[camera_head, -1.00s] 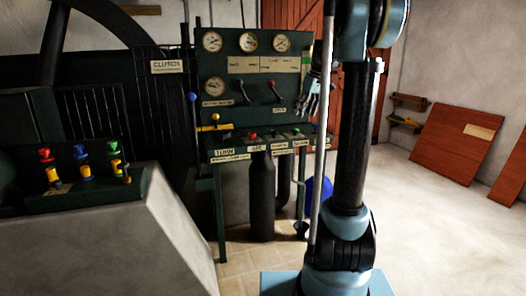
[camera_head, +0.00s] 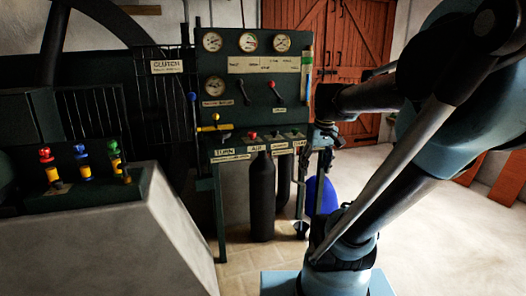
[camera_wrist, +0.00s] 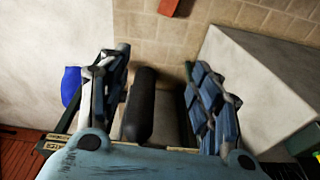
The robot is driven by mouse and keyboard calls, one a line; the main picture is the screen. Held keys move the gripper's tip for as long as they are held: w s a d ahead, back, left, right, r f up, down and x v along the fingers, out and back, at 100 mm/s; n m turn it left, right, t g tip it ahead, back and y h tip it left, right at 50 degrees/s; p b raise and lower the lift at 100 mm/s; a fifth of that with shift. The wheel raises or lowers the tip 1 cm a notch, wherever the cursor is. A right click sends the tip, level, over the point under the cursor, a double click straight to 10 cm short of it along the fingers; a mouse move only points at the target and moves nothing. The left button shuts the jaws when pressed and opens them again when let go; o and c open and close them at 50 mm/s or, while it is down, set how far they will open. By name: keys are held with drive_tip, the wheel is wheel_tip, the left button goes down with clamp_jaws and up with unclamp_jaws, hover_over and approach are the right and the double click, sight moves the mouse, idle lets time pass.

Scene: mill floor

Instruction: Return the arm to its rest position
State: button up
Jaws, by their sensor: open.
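My gripper (camera_head: 324,160) hangs in front of the right edge of the green control panel (camera_head: 235,106) in the head view, partly hidden by my own arm. My arm is bent and reaches across the right side of that view. In the wrist view my gripper (camera_wrist: 157,62) shows two spread fingers with nothing held between them. A black cylinder (camera_wrist: 141,105) appears behind the gap between the fingers, apart from them as far as I can tell.
The panel carries gauges, levers and a lower shelf with buttons. A blue rounded object (camera_head: 321,195) stands on the floor beside it. A concrete block (camera_head: 115,235) with colored valves is at left. Red wooden doors (camera_head: 325,45) stand behind. Open floor lies to the right.

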drive_tip(key=s+d+f+m, duration=0.1)
drive_tip(key=s+f+m, duration=0.1)
drive_tip(key=s+f, duration=0.9)
drive_tip(key=shift+s+f+m+h, duration=0.3)
drive_tip(key=shift+s+f+h, duration=0.1)
drive_tip(key=shift+f, duration=0.4)
drive_tip(key=shift+w+f, duration=0.2)
drive_tip(key=shift+w, duration=0.2)
